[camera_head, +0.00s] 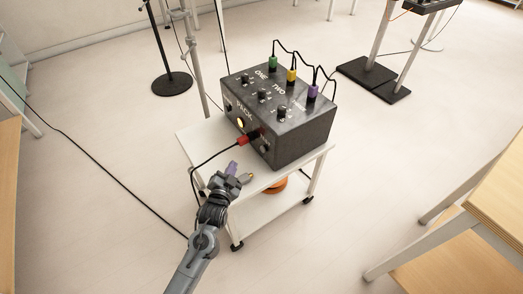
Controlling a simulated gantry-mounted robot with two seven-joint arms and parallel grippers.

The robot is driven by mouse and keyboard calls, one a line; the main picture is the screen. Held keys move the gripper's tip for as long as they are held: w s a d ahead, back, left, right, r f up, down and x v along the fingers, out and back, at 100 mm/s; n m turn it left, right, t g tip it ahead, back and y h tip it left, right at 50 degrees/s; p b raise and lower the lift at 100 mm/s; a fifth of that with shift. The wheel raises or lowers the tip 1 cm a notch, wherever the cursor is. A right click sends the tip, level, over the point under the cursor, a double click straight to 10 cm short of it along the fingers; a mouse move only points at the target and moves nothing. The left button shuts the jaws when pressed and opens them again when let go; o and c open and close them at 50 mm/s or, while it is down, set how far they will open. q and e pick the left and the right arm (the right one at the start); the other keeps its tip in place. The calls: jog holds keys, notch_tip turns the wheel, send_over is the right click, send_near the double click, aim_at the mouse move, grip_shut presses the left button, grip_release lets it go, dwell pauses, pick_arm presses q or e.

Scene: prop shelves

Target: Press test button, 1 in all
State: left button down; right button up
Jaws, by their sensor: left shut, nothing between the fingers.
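A dark box (291,131) with white lettering stands on a small white trolley (199,143). Its front face carries a small lit yellow round spot (240,123) and a red plug (244,141). Which part is the test button is too small to tell. Several black knobs sit on its top. My left gripper (241,173) is shut and empty in front of the box's front face, over the trolley's near edge, apart from the box. A small purple part shows beside its fingers. My right gripper is not in view.
Green (273,63), yellow (292,75) and purple (312,91) plugs with black cables stand along the box's back edge. An orange object (276,186) sits under the trolley top. A wooden table (497,195) is at the right. Stands with black bases are behind.

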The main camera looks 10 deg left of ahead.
aim_at(263, 149)
pick_arm(q)
jog(key=shift+w+d+f+b, duration=0.15)
jog(key=shift+w+d+b, duration=0.2)
jog(key=shift+w+b, duration=0.15)
jog(key=w+d+b, duration=0.1)
jog(key=b, duration=0.1)
jog(key=w+d+b, duration=0.2)
jog(key=shift+w+d, duration=0.2)
jog(key=shift+w, duration=0.1)
jog(key=shift+w+d, duration=0.2)
jog(key=shift+w, duration=0.1)
jog(key=shift+w+d, duration=0.55)
jog(key=shift+w, duration=0.1)
jog(key=shift+w+d+r, duration=0.1)
jog(key=shift+r, duration=0.1)
dwell(0.8)
jog(key=shift+w+d+p, duration=0.15)
jog(key=shift+w+p, duration=0.05)
jog(key=shift+p, duration=0.2)
jog(key=shift+w+d, duration=0.1)
dwell(0.3)
